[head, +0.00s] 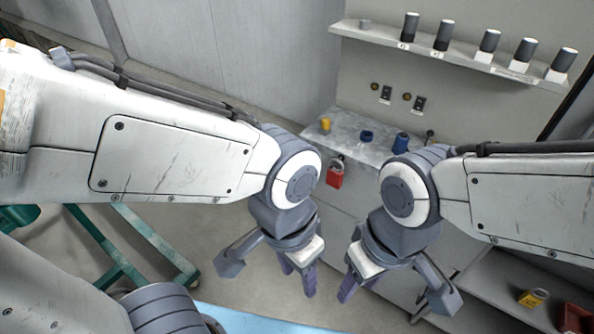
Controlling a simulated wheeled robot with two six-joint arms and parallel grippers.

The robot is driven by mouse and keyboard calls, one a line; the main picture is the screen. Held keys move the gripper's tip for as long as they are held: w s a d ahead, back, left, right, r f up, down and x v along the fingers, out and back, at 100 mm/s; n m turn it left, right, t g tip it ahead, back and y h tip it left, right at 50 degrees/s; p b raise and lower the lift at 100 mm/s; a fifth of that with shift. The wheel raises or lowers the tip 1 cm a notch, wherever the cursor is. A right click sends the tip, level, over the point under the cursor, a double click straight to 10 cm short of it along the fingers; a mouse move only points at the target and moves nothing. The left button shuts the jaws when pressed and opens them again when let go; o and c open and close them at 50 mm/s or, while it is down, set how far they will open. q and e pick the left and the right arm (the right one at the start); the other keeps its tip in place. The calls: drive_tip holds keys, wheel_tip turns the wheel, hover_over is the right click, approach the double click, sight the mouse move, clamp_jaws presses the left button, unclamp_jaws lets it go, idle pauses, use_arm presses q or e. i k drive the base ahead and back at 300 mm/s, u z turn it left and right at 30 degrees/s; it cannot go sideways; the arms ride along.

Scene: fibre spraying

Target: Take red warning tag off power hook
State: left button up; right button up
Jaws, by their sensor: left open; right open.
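A red tag (335,178) with a dark shackle-like top hangs at the front edge of the grey worktop, between my two arms. My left gripper (298,284) is below and left of the tag in the picture, with its fingers apart and empty. My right gripper (358,287) is below and right of the tag, also open and empty. Neither gripper touches the tag. The hook that holds the tag is too small to make out.
The worktop (345,145) carries a yellow item (325,125) and blue items (367,136). A shelf (450,55) with several dark cylinders is on the wall above. A lower right shelf holds a yellow object (532,298). A green frame (140,235) stands at left.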

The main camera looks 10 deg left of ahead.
sight(334, 176)
drive_tip(key=u, duration=0.45)
drive_tip(key=k, duration=0.5)
drive_tip(key=u, duration=1.4)
drive_tip(key=i, duration=0.9)
drive_tip(key=z, duration=0.75)
drive_tip(key=i, duration=0.75)
drive_tip(key=z, duration=0.85)
